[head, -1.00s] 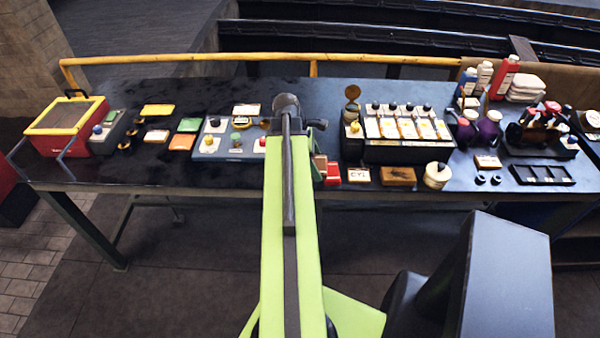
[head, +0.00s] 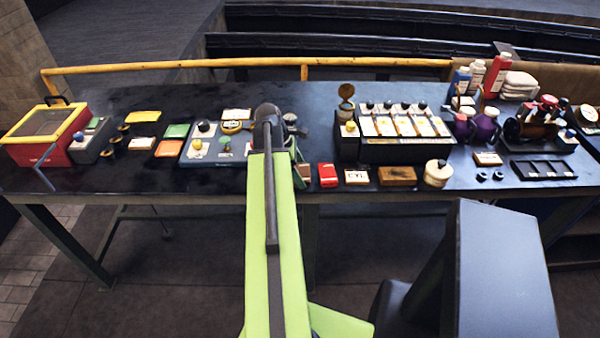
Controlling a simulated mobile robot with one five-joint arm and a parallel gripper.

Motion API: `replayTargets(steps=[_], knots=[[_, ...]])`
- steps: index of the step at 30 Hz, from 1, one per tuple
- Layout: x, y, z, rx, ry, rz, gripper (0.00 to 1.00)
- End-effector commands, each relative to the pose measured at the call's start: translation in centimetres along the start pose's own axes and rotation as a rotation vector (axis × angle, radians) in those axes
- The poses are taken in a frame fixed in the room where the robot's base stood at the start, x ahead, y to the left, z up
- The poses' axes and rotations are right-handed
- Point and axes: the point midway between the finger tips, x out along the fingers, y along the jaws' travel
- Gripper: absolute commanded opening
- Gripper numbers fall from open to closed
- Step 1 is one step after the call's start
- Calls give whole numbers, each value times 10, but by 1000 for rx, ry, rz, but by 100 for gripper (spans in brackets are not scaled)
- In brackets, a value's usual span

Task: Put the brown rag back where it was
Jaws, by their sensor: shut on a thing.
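My green arm (head: 270,240) reaches forward over the dark bench (head: 100,185), and its dark end joint (head: 268,118) stands above the bench middle. My gripper's jaws are hidden behind the arm, so what they hold does not show. I cannot make out a brown rag. Yellow (head: 143,117), green (head: 177,131) and orange (head: 169,148) flat pieces lie on the left part of the bench. A pale, brownish-edged flat piece (head: 142,143) lies among them. A brown block (head: 397,175) lies near the front edge, right of the arm.
A red box with a yellow rim (head: 45,135) stands at the far left. A grey panel with knobs (head: 215,148) is left of my arm. A black rack (head: 400,150), a cream pot (head: 437,173), bottles (head: 497,75) and folded white cloths (head: 520,83) crowd the right. A yellow rail (head: 180,65) runs behind.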

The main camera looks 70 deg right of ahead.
Motion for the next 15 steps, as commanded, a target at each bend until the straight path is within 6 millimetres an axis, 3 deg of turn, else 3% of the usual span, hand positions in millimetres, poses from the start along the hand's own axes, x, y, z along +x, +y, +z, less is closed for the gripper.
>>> replayTargets(steps=[1,2,4,15], knots=[[4,0,-1,1,0,0,53],[3,0,0,1,0,0,88],[2,0,0,1,0,0,98],[-3,0,3,2,0,-1,100]])
